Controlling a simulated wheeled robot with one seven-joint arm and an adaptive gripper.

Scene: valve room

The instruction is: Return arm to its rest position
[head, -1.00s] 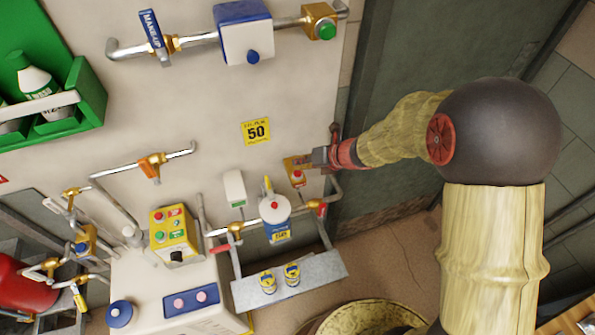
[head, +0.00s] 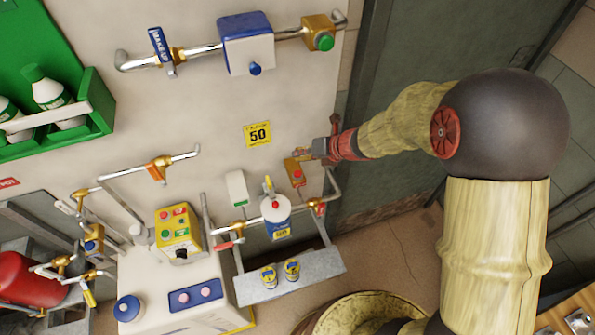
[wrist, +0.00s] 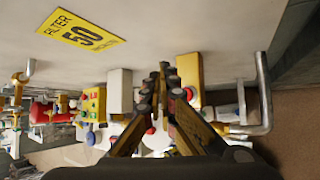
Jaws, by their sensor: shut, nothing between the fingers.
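My arm reaches in from the right in the head view, with a dark round joint and wood-coloured links. My gripper (head: 308,152) is at its end, close to the wall, just above a small orange-yellow box with a red button (head: 297,174). In the wrist view my gripper (wrist: 163,70) shows with its fingertips together and nothing between them. The box stands beside the fingers there; I cannot tell whether they touch it.
A yellow "50" sign (head: 257,134) is on the wall. Pipes, valves and a white-and-blue canister (head: 276,214) sit below my gripper, over a grey shelf (head: 300,279). A green bottle rack (head: 98,112) hangs at left. A grey door panel (head: 400,60) is behind my arm.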

